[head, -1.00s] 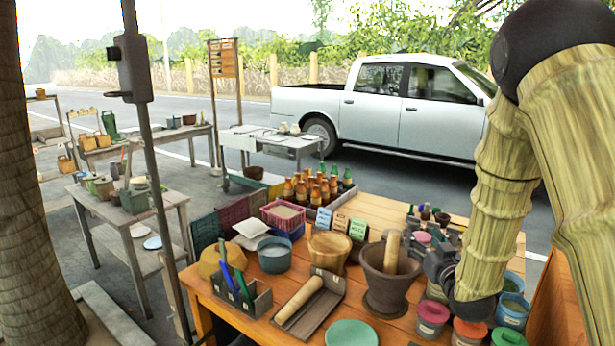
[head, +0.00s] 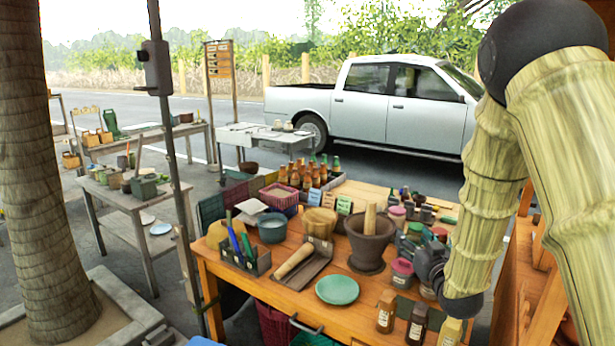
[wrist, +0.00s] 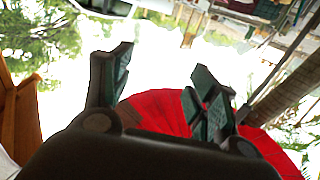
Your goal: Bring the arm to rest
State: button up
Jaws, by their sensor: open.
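My arm comes down the right side of the head view, bent at its dark joint, with its lower end over the right part of the orange wooden table (head: 225,283). My gripper (wrist: 160,88) shows two dark fingers spread apart in the wrist view, with nothing between them. In the head view its dark end (head: 431,264) is beside small lidded jars, partly hidden by my arm. I cannot tell whether it touches them. The dark clay mortar (head: 368,254) stands upright on the table, left of my gripper, with a wooden pestle (head: 370,219) leaning in it.
A green plate (head: 337,290), a tray with a wooden roller (head: 296,262), a blue bowl (head: 271,228) and bottles (head: 386,312) crowd the table. A dark pole (head: 172,180) stands left. A red surface (wrist: 165,108) lies beyond the fingers in the wrist view.

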jog(key=s+a+f+g+h+b, duration=0.1)
jog(key=s+f+g+b, duration=0.15)
jog(key=s+f, duration=0.7)
jog(key=s+a+f+m+g+b, duration=0.1)
jog(key=s+f+g, duration=0.2)
jog(key=f, duration=1.3)
jog(key=s+a+f+g+h+b, duration=0.1)
jog(key=s+f+g+b, duration=0.15)
jog(key=s+f, duration=0.65)
jog(key=s+a+f+g+b, duration=0.1)
jog(key=s+f+g, duration=0.4)
jog(key=s+f, duration=0.6)
jog(key=s+a+f+g+b, duration=0.1)
jog(key=s+f+g, duration=0.3)
jog(key=s+f, duration=0.7)
jog(key=s+b, duration=0.1)
jog(key=s, duration=0.6)
jog(key=shift+s+a+m+g+b, duration=0.2)
jog(key=shift+a+m+g+b, duration=0.1)
jog(key=shift+a+g+b, duration=0.1)
